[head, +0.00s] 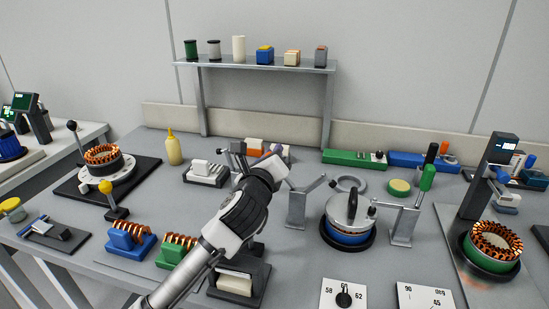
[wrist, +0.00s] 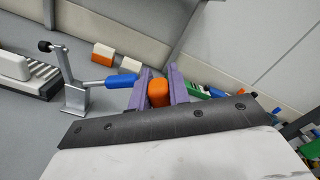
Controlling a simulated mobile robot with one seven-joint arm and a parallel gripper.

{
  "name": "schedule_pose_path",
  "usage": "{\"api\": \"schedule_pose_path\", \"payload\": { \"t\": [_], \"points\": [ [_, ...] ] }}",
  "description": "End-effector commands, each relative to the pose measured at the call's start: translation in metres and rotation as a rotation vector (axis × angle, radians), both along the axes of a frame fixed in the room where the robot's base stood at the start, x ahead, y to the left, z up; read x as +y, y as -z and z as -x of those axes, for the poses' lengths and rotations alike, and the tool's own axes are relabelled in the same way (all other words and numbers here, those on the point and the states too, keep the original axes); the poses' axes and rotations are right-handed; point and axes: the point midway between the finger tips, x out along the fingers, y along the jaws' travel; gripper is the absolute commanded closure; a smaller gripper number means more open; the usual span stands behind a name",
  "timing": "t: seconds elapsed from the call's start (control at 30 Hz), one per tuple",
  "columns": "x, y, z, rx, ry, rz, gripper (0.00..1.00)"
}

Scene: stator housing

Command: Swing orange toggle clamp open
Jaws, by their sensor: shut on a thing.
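My gripper (wrist: 160,90) has purple fingers shut on the orange handle (wrist: 157,93) of the toggle clamp. The handle's rounded end shows between the fingers in the wrist view. In the head view my gripper (head: 276,153) is left of the round blue-based housing fixture (head: 347,236), and the orange handle cannot be made out. The grey clamp stand (head: 297,208) rises beside the fixture, its bar (head: 313,184) tilted up to the right. Whether the bar touches the housing is not visible. The wrist body hides the clamp base in the wrist view.
A clamp with a blue handle (wrist: 121,81) stands close left of my fingers in the wrist view. A green-handled clamp (head: 427,178) stands right of the fixture. Orange-and-white blocks (wrist: 103,52) lie behind. A raised shelf (head: 258,64) stands at the back.

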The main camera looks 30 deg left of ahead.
Motion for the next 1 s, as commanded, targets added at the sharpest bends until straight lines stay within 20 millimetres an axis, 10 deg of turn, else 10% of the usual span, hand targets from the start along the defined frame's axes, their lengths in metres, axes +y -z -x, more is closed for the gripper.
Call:
{"api": "schedule_pose_path", "payload": {
  "t": [0.4,0.43,0.57,1.0],
  "points": [
    [0.0,0.0,0.0,-0.001,0.001,0.006,1.0],
    [0.0,0.0,0.0,-0.001,0.001,0.006,0.78],
    [0.0,0.0,0.0,-0.001,0.001,0.006,0.61],
    [0.0,-0.016,0.0,-0.002,0.001,-0.001,0.6]
  ]
}}
